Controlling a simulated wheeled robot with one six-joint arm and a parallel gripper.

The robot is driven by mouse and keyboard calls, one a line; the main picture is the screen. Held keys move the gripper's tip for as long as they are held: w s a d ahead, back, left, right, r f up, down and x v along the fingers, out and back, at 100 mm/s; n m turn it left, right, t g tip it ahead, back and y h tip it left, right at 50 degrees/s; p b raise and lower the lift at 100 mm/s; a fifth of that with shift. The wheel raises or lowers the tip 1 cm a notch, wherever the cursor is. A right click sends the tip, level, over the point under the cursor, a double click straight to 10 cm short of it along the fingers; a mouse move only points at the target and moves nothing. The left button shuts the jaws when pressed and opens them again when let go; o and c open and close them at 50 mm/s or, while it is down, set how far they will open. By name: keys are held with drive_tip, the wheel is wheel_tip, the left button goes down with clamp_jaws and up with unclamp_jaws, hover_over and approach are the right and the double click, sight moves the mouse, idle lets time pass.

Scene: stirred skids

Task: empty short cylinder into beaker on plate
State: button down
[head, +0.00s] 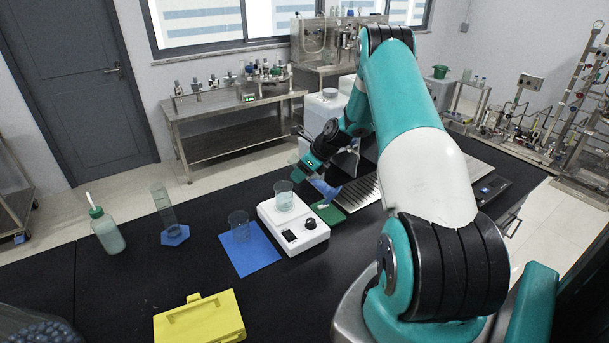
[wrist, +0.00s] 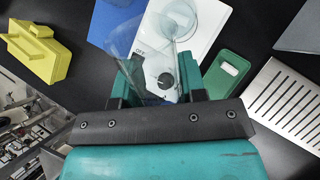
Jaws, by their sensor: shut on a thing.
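My gripper (head: 308,168) is shut on the short cylinder, a clear glass vessel with a blue base (head: 326,188). The gripper also shows in the wrist view (wrist: 160,78), with the cylinder's clear glass (wrist: 126,42) between and beyond the fingers. The cylinder is tilted, its base at the lower right and its glass toward the upper left. It is just right of and above the beaker (head: 284,196), which stands upright on the white plate (head: 312,232). The beaker also shows in the wrist view (wrist: 180,20). I cannot tell how much liquid the cylinder holds.
Another beaker (head: 239,227) stands on a blue mat (head: 255,262) left of the plate. A tall cylinder (head: 161,203), a wash bottle (head: 106,232) and a yellow case (head: 198,320) are farther left and in front. A green pad (head: 331,214) lies right of the plate.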

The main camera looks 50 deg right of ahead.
drive_tip(key=shift+s+f+g, duration=0.1)
drive_tip(key=shift+f+g, duration=0.4)
drive_tip(key=shift+s+f+g+h+p, duration=0.1)
drive_tip(key=shift+f+g+h+p, duration=0.2)
drive_tip(key=shift+f+g+h, duration=0.15)
drive_tip(key=shift+f, duration=0.1)
idle(0.4)
drive_tip(key=shift+f+g, duration=0.2)
drive_tip(key=shift+g, duration=0.35)
